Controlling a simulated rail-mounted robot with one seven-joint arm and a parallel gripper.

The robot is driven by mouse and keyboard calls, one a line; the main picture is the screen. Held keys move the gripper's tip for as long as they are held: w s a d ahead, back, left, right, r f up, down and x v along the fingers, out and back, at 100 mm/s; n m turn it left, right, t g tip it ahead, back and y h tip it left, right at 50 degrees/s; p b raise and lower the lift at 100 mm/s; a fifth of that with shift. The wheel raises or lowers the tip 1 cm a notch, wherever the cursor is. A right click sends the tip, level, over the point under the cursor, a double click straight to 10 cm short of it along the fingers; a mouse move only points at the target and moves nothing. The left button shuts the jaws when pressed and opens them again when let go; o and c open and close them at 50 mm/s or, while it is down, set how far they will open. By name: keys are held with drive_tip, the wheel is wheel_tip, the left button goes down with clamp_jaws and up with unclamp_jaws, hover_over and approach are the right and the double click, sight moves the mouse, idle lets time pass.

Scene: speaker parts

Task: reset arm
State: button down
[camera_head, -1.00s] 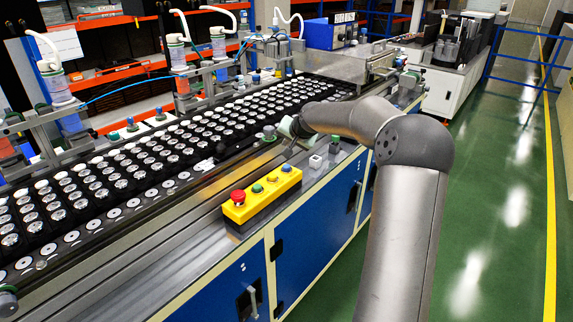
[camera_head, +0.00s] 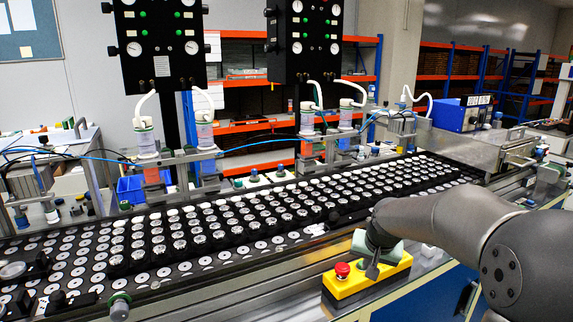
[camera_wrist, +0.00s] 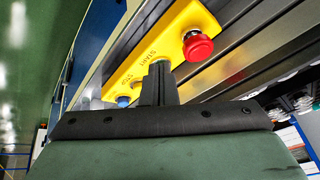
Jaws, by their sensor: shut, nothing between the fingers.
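The box carries a red mushroom button (camera_head: 342,270), which also shows in the wrist view (camera_wrist: 198,46). A blue button (camera_wrist: 123,101) shows there too. My arm hides part of the box in the head view.
A conveyor (camera_head: 225,234) with rows of speaker parts runs behind the box. Dispensing stations with white hoses (camera_head: 146,138) stand along its far side. A blue device (camera_head: 462,114) sits at the back right. Green floor (camera_wrist: 25,70) is clear beside the bench.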

drive_tip(key=s+a+f+n+g, duration=0.1)
drive_tip(key=s+a, duration=0.1)
drive_tip(key=s, duration=0.8)
drive_tip(key=s+a+f+n+g, duration=0.1)
drive_tip(key=s+a+n+g, duration=0.1)
drive_tip(key=s, duration=0.9)
drive_tip(key=s+a+f+n+g, duration=0.1)
drive_tip(key=s+a, duration=0.2)
drive_tip(key=s, duration=0.7)
drive_tip(key=shift+s+f+g, duration=0.3)
drive_tip(key=shift+s+f, duration=0.05)
drive_tip(key=shift+a, duration=0.1)
